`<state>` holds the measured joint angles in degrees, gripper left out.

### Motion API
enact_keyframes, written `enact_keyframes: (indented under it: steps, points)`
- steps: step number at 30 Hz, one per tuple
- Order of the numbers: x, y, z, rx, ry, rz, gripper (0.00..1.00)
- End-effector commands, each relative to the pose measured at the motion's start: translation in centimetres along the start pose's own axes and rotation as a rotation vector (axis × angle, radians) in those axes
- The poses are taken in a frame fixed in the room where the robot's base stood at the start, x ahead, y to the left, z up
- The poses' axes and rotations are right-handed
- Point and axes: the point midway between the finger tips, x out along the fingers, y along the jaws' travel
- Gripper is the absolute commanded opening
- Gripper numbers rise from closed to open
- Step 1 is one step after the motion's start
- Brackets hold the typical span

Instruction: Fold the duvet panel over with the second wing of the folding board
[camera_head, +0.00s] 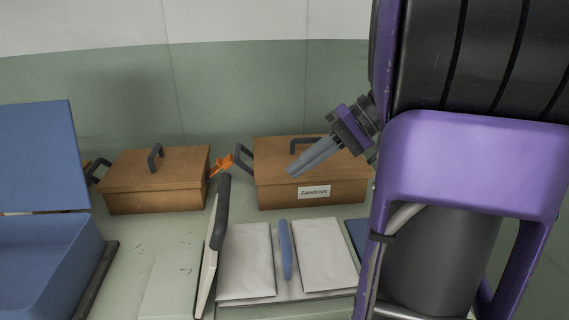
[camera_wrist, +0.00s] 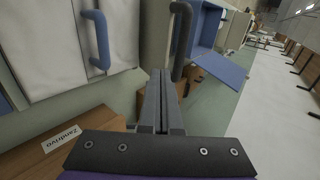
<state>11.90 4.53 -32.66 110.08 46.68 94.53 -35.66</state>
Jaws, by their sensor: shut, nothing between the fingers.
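The folding board (camera_head: 262,298) lies on the table with white duvet fabric (camera_head: 246,258) on it. More white fabric (camera_head: 326,252) lies to the right of a blue handle (camera_head: 286,250). At the left, a wing (camera_head: 207,262) stands nearly upright, edge-on, with a dark grey handle (camera_head: 220,205). My gripper (camera_head: 292,171) is shut and empty, above and behind the board, in front of the labelled box. In the wrist view my gripper's fingertips (camera_wrist: 161,74) lie between the blue handle (camera_wrist: 98,40) and the dark handle (camera_wrist: 181,38), touching neither.
A wooden box labelled Zandrivo (camera_head: 275,190) and another wooden box (camera_head: 150,185) stand behind the board. An orange object (camera_head: 222,165) is between them. An open blue box (camera_head: 50,265) stands at the left. The wall (camera_head: 120,95) is behind. Some pale table is clear left of the wing.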

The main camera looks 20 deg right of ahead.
Motion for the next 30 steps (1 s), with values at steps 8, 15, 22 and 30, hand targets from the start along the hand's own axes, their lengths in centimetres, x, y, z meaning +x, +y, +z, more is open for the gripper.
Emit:
enact_keyframes:
  steps: [8, 15, 22, 30]
  points:
    - [6.3, 0.1, 0.0, -0.001, -0.005, -0.001, 0.0]
    - [9.4, -1.8, 0.0, -0.003, -0.002, 0.001, 0.0]
    - [10.4, -2.8, 0.0, 0.001, 0.0, 0.002, 0.0]
    - [10.5, -2.9, -0.1, 0.002, 0.001, 0.003, 0.0]
